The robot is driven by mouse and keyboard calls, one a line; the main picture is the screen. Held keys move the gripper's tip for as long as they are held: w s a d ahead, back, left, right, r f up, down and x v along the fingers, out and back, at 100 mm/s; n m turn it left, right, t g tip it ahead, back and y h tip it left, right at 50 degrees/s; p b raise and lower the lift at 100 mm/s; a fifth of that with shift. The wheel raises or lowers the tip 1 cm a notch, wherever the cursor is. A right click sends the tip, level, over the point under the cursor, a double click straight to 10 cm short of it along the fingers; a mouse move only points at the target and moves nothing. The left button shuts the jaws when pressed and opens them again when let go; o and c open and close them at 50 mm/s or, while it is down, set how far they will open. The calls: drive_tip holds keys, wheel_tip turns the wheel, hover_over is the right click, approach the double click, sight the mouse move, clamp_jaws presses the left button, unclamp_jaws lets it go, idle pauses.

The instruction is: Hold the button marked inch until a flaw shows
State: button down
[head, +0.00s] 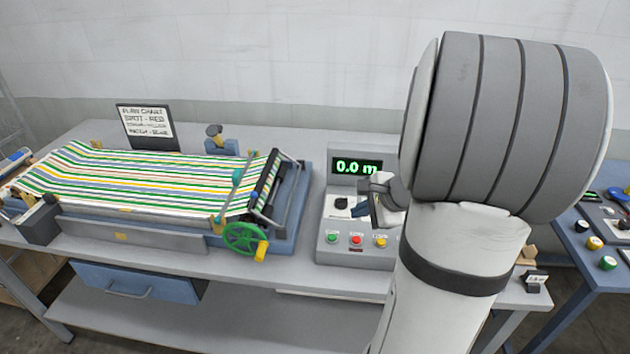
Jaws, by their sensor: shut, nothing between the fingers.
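The control box (327,210) stands on the bench with a green display (358,166) reading 0.0 m. Along its front are a green button (332,238), a red button (356,239) and a yellow button (380,241); their labels are too small to read, so I cannot tell which is marked inch. My gripper (362,209) is shut and empty over the box, behind the button row and beside a black knob (341,203). My arm hides the box's right part. The striped web (140,180) lies over the press at left; no flaw stands out on it.
A flaw chart (146,121) stands behind the web. A green handwheel (243,238) with a yellow grip sticks out at the press's front right corner. A blue side table (580,228) with several buttons is at far right. The bench front below the box is clear.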

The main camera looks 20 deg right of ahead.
sight(381, 242)
drive_tip(key=d+f+m+t+h, duration=0.1)
drive_tip(key=d+m, duration=0.4)
drive_tip(key=d, duration=0.3)
drive_tip(key=shift+s+d+f+h, duration=0.2)
drive_tip(key=shift+d+f+h, duration=0.1)
drive_tip(key=shift+d, duration=0.05)
wheel_tip(381, 242, down, 8)
drive_tip(key=b, duration=0.6)
drive_tip(key=shift+f, duration=0.1)
drive_tip(key=shift+f+b, duration=0.35)
drive_tip(key=shift+f, duration=0.1)
idle(1.0)
drive_tip(key=shift+f+b, duration=0.3)
drive_tip(key=shift+b, duration=0.3)
